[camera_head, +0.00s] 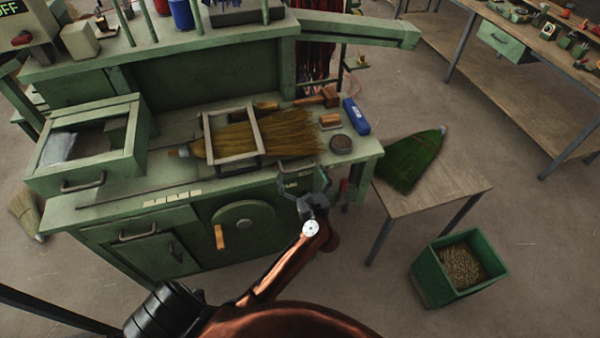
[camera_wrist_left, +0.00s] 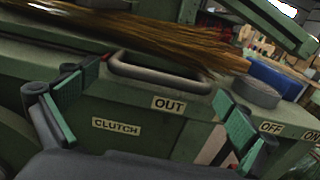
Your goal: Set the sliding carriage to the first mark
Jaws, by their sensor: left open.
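A grey rectangular frame (camera_head: 207,148), which looks like the sliding carriage, stands over a straw broom (camera_head: 285,135) on the green bench. Small pale labels (camera_head: 158,201) sit along the bench's front edge, left of the frame; I cannot read them here. My left gripper (camera_head: 304,179) is open and empty in front of the bench edge, to the right of the frame. In the left wrist view, its spread green-padded fingers (camera_wrist_left: 149,114) face a grey handle (camera_wrist_left: 165,78) above an OUT label (camera_wrist_left: 168,104). A CLUTCH label (camera_wrist_left: 116,126) shows lower left. The marks cannot be identified.
A round tin (camera_head: 341,144), a blue box (camera_head: 356,116) and wooden tools crowd the bench's right end. A green drawer box (camera_head: 38,180) stands at its left. A crank wheel with an orange handle (camera_head: 219,237) projects in front. A green bin (camera_head: 432,280) stands on the floor.

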